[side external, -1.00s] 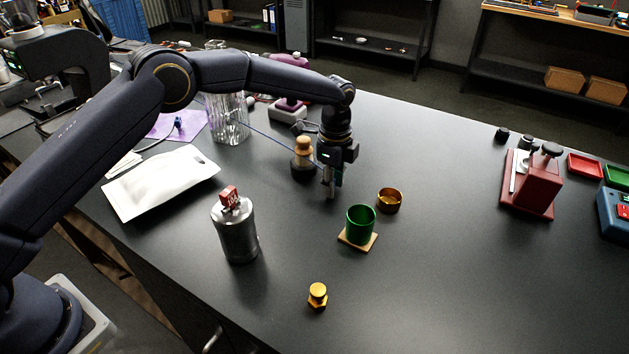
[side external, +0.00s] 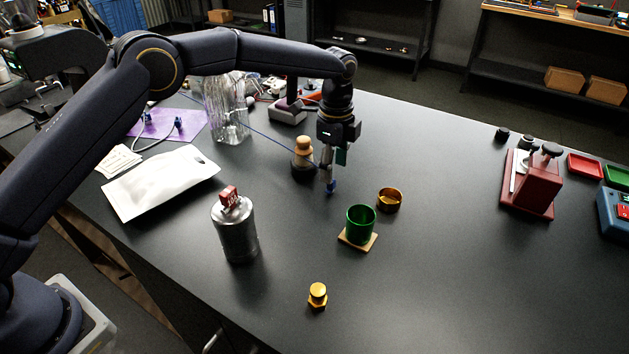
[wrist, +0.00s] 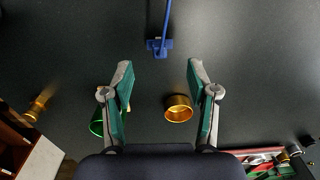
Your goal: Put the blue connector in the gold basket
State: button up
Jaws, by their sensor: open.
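The blue connector (side external: 331,187) shows just below my gripper (side external: 330,168) in the side view, at the end of a thin blue cable. In the wrist view the connector (wrist: 159,46) lies beyond the fingertips, centred between them and not gripped. My gripper (wrist: 159,64) is open and empty, pointing down. The gold basket (side external: 390,201) is a small round open cup standing on the table right of the connector. It also shows in the wrist view (wrist: 179,113), between the fingers and nearer the palm.
A green cup (side external: 360,224) on a wooden base stands in front of the basket. A wooden-handled tamper (side external: 303,150) is close left of my gripper. A metal canister (side external: 238,240), white pouch (side external: 160,182) and gold knob (side external: 318,295) stand nearer.

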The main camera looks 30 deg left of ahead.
notch_tip(320, 180, up, 12)
jog(key=s+a+n, duration=0.2)
jog(key=s+a+r+n+t, duration=0.1)
jog(key=s+a+r+n, duration=0.2)
jog(key=s, duration=0.4)
jog(key=s+a+r+n+t, duration=0.1)
jog(key=s+a+r+n, duration=0.2)
jog(key=s+a, duration=0.3)
jog(key=s+a+r+n+t, duration=0.2)
jog(key=s+a+n, duration=0.3)
jog(key=s, duration=0.4)
jog(key=shift+s+a+r, duration=0.15)
jog(key=shift+r, duration=0.7)
jog(key=s+a+f+n, duration=0.1)
jog(key=s, duration=0.2)
jog(key=s+f+n+t, duration=0.1)
jog(key=s+f+n, duration=0.1)
jog(key=s, duration=0.1)
jog(key=s+a+f+n, duration=0.1)
jog(key=s+f, duration=0.1)
jog(key=s, duration=0.1)
jog(key=shift+s+a+n, duration=0.1)
jog(key=shift+a+n, duration=0.2)
jog(key=shift+n, duration=0.1)
jog(key=shift+c, duration=0.5)
jog(key=shift+s+f, duration=0.15)
jog(key=shift+s, duration=0.1)
jog(key=shift+c, duration=0.8)
